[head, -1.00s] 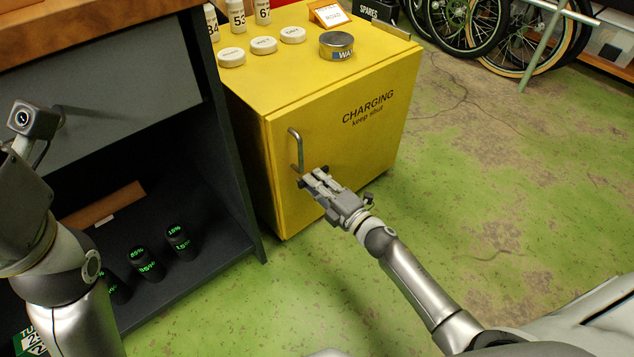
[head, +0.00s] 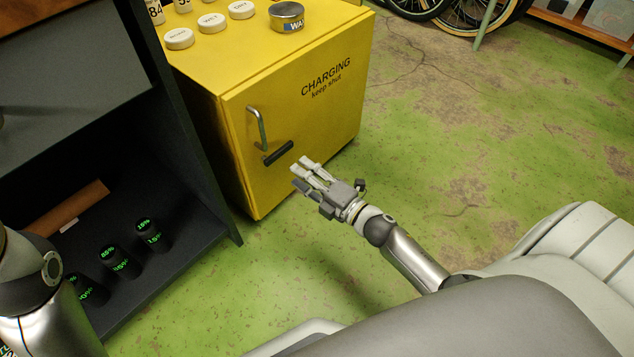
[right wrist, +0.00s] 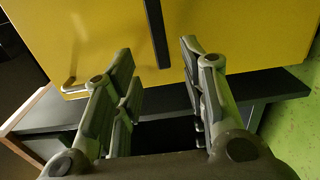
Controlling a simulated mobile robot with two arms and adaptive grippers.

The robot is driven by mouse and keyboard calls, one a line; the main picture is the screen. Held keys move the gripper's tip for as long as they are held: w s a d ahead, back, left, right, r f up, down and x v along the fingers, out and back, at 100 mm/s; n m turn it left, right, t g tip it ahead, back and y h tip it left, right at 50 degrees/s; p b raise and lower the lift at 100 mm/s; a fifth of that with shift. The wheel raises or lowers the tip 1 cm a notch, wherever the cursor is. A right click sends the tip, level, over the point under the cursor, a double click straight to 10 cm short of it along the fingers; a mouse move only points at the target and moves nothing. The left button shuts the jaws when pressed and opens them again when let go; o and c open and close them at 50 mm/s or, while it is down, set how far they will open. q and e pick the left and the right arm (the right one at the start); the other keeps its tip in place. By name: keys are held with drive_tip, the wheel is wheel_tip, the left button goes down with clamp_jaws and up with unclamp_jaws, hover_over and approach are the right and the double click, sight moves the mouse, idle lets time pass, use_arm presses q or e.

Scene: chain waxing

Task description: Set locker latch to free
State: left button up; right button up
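The yellow locker (head: 310,115), marked "CHARGING keep shut", stands in the middle of the head view with its door shut. A dark bar-shaped latch (head: 278,153) sits on the door just below the metal handle (head: 257,127). It lies roughly level across the door. In the right wrist view the latch (right wrist: 156,35) shows ahead, between and beyond the fingers. My right gripper (head: 302,173) is open and empty, in front of the door and apart from the latch, to its lower right. My left gripper is out of view.
Pucks and a tin (head: 286,17) stand on the locker top. A dark shelf (head: 200,215) with several black canisters (head: 153,236) is at the left. Green floor lies clear to the right. Bicycle wheels and a wooden rack (head: 580,25) are at the back right.

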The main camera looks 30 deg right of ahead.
drive_tip(key=shift+v, duration=2.2)
